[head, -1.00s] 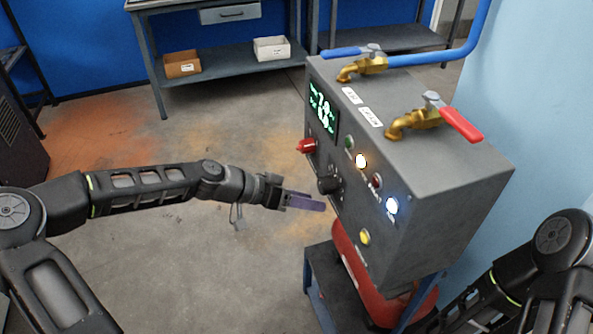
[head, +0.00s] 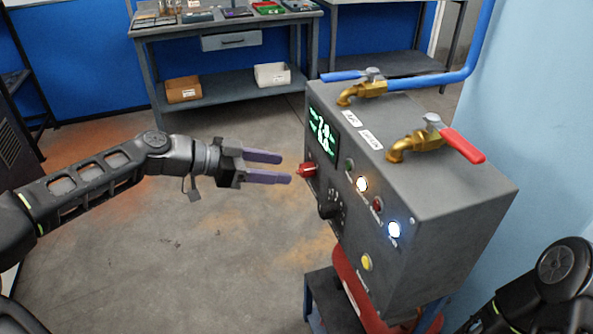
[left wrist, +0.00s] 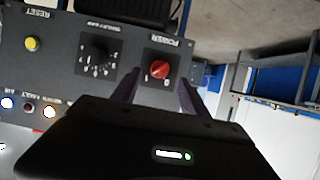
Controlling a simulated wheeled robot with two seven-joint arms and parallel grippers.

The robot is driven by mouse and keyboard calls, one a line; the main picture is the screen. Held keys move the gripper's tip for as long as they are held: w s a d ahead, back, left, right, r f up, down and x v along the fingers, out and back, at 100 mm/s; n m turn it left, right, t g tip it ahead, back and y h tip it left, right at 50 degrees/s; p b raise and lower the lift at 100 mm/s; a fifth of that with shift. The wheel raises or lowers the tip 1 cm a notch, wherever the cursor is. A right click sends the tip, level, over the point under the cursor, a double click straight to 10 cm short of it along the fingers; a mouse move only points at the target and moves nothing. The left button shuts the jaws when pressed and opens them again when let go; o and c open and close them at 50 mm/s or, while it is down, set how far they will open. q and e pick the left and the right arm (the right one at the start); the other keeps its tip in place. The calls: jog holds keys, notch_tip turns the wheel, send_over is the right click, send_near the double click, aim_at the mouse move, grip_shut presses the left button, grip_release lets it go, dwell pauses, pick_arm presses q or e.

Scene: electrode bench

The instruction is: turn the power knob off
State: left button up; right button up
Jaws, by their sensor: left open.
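The power knob is the red knob (head: 307,170) on the front face of the grey control box (head: 440,195), just below the lit green display. In the left wrist view the red knob (left wrist: 160,70) sits on a black plate labelled POWER, upside down in the picture. My left gripper (head: 286,168), with purple fingers, is open and empty. Its fingertips point at the red knob, a short gap away. In the left wrist view the knob shows between the two fingers (left wrist: 160,88). My right gripper is not in view; only part of my right arm shows.
A black selector knob (head: 327,210), a yellow button (head: 367,263) and several lamps are on the same face. Taps with a blue handle (head: 340,77) and a red handle (head: 462,146) stand on top. The floor left of the box is clear.

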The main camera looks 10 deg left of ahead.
aim_at(305, 170)
pick_arm(q)
jog(key=x, duration=0.5)
jog(key=shift+w+d+f, duration=0.15)
jog(key=shift+d, duration=0.05)
jog(key=shift+c, duration=0.5)
grip_shut()
